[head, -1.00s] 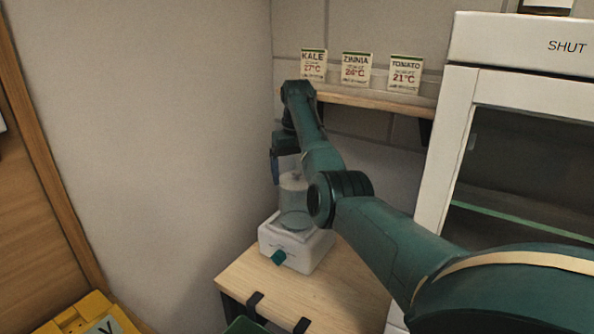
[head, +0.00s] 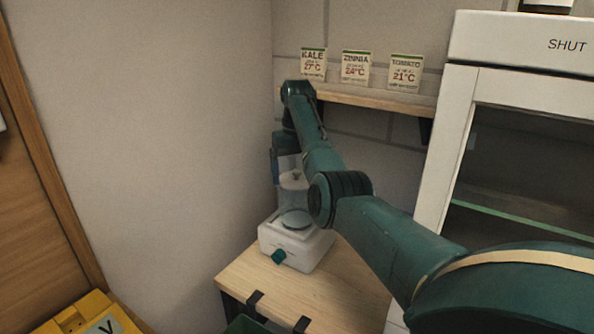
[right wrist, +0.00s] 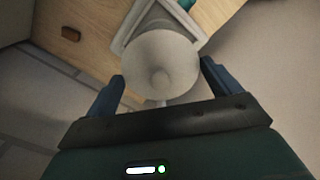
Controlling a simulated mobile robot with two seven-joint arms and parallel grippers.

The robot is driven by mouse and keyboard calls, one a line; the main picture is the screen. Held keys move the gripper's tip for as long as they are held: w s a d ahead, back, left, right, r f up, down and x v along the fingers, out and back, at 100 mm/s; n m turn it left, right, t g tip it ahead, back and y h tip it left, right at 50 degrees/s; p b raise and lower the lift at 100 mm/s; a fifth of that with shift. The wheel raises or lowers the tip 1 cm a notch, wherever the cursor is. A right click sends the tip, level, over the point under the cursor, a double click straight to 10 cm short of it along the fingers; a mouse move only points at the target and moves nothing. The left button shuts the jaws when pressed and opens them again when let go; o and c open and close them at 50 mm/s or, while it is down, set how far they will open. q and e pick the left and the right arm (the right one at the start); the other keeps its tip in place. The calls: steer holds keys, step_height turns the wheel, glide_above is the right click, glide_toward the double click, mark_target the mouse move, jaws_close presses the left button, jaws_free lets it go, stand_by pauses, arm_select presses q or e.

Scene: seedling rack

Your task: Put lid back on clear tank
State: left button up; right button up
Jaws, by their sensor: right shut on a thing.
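The clear tank (head: 292,205) stands upright in the white base unit (head: 290,250), which has a teal knob on its front. A pale round lid (head: 293,182) with a small knob is at the tank's top. In the right wrist view the lid (right wrist: 160,60) lies between the two blue fingers of my right gripper (right wrist: 162,75), which is shut on it. In the head view the right gripper (head: 284,162) comes down behind the lid, partly hidden by its own arm. Whether the lid touches the tank rim all round cannot be told. My left gripper is not in view.
The base unit stands on a small wooden table (head: 325,295) in the corner between walls. A shelf (head: 375,98) with seed cards is behind. A white cabinet (head: 455,140) stands at the right. A yellow crate (head: 85,315) is at lower left.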

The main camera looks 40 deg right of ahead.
steer(key=o, duration=0.8)
steer(key=shift+r, duration=3.5)
jaws_close()
steer(key=shift+f, duration=0.1)
